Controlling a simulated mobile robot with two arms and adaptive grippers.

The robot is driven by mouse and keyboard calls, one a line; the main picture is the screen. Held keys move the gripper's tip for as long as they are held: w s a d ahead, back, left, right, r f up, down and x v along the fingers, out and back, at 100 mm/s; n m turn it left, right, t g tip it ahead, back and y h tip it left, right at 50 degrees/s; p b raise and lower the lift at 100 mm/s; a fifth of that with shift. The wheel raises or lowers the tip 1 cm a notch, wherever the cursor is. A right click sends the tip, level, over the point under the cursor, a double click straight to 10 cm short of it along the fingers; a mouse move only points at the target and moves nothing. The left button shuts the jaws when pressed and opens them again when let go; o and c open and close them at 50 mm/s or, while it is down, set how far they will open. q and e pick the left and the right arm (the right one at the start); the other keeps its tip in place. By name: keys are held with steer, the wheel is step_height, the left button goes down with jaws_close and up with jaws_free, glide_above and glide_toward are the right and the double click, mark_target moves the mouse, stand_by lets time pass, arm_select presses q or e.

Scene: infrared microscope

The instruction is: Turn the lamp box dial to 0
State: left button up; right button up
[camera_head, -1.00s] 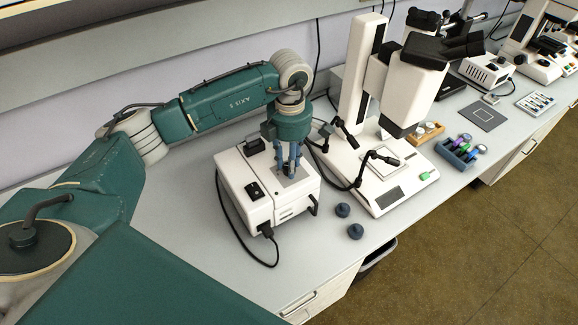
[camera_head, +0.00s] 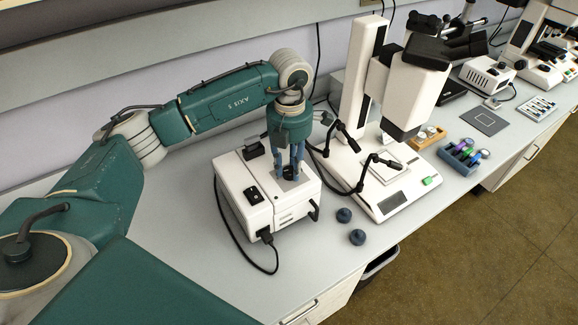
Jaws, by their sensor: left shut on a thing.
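The lamp box (camera_head: 230,191) is a white box on the grey bench, left of the microscope. A black rocker switch and a grey plate are on its top. My left gripper (camera_head: 290,174) points straight down over this plate, its blue fingers shut on the dial at the top of the lamp box. The fingers mostly hide the dial, so its pointer and marks cannot be read. My right gripper is out of view.
A white microscope (camera_head: 366,201) with two gooseneck lights stands close right of the lamp box. Two dark knobs (camera_head: 344,215) lie in front. A black cable (camera_head: 277,262) hangs from the box's front. The bench is clear to the left.

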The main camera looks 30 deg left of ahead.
mark_target(291, 169)
arm_select(q)
steer(key=shift+w+d+r, duration=0.1)
steer(key=shift+w+r, duration=0.05)
steer(key=shift+w, duration=0.1)
steer(key=o, duration=1)
steer(key=shift+o, duration=0.9)
step_height(291, 169, up, 12)
steer(key=shift+d, duration=0.1)
